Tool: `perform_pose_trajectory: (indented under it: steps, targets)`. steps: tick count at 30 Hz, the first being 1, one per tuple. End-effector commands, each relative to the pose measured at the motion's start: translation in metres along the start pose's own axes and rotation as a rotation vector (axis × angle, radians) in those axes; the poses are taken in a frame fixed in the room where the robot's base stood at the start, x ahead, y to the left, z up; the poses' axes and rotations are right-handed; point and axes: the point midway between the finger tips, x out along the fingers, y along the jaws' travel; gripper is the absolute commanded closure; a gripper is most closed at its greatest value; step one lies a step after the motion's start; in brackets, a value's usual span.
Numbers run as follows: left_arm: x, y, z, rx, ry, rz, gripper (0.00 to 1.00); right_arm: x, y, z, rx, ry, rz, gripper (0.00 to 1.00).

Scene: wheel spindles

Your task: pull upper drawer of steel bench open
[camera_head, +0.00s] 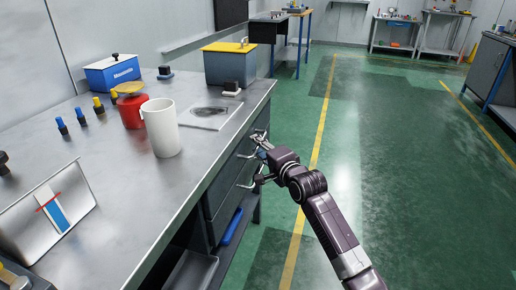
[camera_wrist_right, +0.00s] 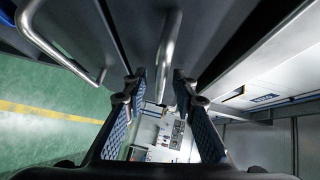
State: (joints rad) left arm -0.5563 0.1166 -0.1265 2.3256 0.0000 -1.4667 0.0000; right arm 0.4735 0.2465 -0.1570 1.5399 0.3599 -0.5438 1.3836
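The steel bench (camera_head: 110,190) fills the left of the head view, with dark drawers under the right end of its top. The upper drawer (camera_head: 230,166) looks shut, its front partly hidden by my gripper. My right gripper (camera_head: 260,146) is at the drawer front, by the upper handle. In the right wrist view my right gripper (camera_wrist_right: 157,88) is open, its two blue-padded fingers apart. A metal bar handle (camera_wrist_right: 171,50) reaches down between the fingers; I cannot tell whether they touch it. Another handle (camera_wrist_right: 58,45) shows at the left. My left gripper is not in view.
On the bench top stand a white cup (camera_head: 162,128), a red scale (camera_head: 131,108), a blue box (camera_head: 111,73) and a grey bin with a yellow lid (camera_head: 230,66). A blue tray (camera_head: 232,226) sits below the drawers. The green floor (camera_head: 400,170) to the right is clear.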

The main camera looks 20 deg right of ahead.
Motion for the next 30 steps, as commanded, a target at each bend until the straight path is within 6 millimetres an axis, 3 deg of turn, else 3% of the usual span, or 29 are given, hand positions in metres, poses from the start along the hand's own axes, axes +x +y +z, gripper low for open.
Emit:
perform_pose_trajectory:
  steps: [6,13,30]
  targets:
    - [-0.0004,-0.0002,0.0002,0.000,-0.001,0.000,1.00,0.0003,-0.0002,0.0002,0.000,0.000,0.000,0.75]
    - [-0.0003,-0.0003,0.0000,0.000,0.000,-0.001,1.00,0.0001,0.0000,0.0002,-0.001,0.000,0.000,1.00]
    - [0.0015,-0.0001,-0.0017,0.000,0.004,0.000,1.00,-0.0018,0.0007,-0.0015,-0.001,0.000,0.002,1.00]
